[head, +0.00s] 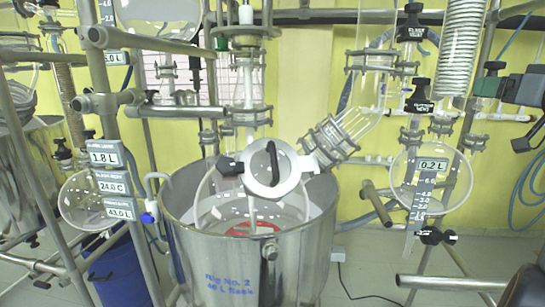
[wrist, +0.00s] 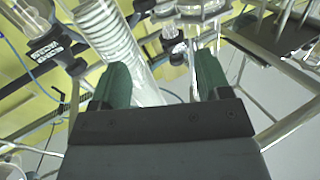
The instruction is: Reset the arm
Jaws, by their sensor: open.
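My gripper shows in the wrist view (wrist: 160,78), its two green fingers spread apart with nothing held between them. Part of it shows at the right edge of the head view (head: 490,84), green-tipped and raised beside the coiled condenser (head: 464,45). In the wrist view the coiled glass (wrist: 108,35) passes behind the left finger. I cannot tell how much room lies between the fingers and the glass.
A steel vessel (head: 245,262) marked "Rig No. 2" stands in the middle, with glassware above it. A round flask (head: 458,182) labelled 0.2 L hangs at the right. Steel frame tubes cross the left. A blue bin (head: 118,272) stands low left.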

